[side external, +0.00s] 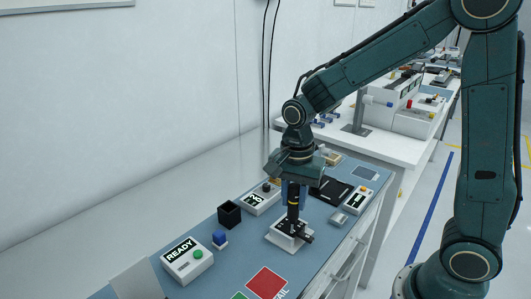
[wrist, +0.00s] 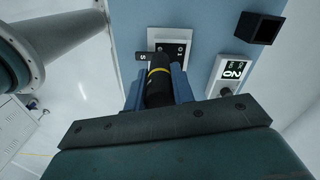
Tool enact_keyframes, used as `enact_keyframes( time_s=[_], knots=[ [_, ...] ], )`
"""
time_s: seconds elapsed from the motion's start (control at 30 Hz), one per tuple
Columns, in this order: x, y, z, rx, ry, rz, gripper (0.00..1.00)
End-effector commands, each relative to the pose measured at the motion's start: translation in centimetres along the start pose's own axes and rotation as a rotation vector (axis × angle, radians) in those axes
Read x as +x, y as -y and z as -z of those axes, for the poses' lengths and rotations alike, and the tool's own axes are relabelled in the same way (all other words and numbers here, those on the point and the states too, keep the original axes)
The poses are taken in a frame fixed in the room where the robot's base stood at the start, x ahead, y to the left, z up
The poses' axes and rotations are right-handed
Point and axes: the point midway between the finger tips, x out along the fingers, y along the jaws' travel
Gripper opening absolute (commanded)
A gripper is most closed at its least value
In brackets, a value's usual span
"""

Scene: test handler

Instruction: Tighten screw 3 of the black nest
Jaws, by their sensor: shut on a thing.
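My gripper (side external: 293,196) is shut on a black driver-like tool with a yellow band (side external: 293,207), held upright between its blue fingers. In the wrist view the gripper (wrist: 158,88) holds the tool (wrist: 157,95) in the lower middle. The tool stands over a white plate (side external: 277,238) carrying the black nest (wrist: 180,46), which has small white marks on it. A dark tab (wrist: 141,57) with a white character sticks out at the left. The tool hides part of the nest. I cannot see its tip, screw 3, or whether they touch.
An open black box (side external: 229,214) and a white display box (side external: 258,201) stand close by. The READY box (side external: 187,262) with a green button, a blue block (side external: 219,237) and a red FAIL pad (side external: 267,283) lie nearer. A black tray (side external: 329,190) lies beyond.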

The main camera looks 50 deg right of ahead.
Motion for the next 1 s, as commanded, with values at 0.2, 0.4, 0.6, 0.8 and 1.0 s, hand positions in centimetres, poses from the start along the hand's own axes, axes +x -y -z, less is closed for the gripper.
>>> enact_keyframes(
  time_s=[0.2,0.4,0.6,0.8,1.0],
  knots=[
    [0.19,0.01,0.0,0.0,0.0,0.0,0.02],
    [0.36,-0.01,0.0,0.0,0.0,0.0,0.02],
    [0.52,-0.02,0.0,0.0,0.0,-0.001,0.02],
    [0.69,-0.02,0.0,0.0,0.0,0.0,0.02],
    [0.84,-0.01,0.0,0.0,0.0,0.0,0.02]
  ],
)
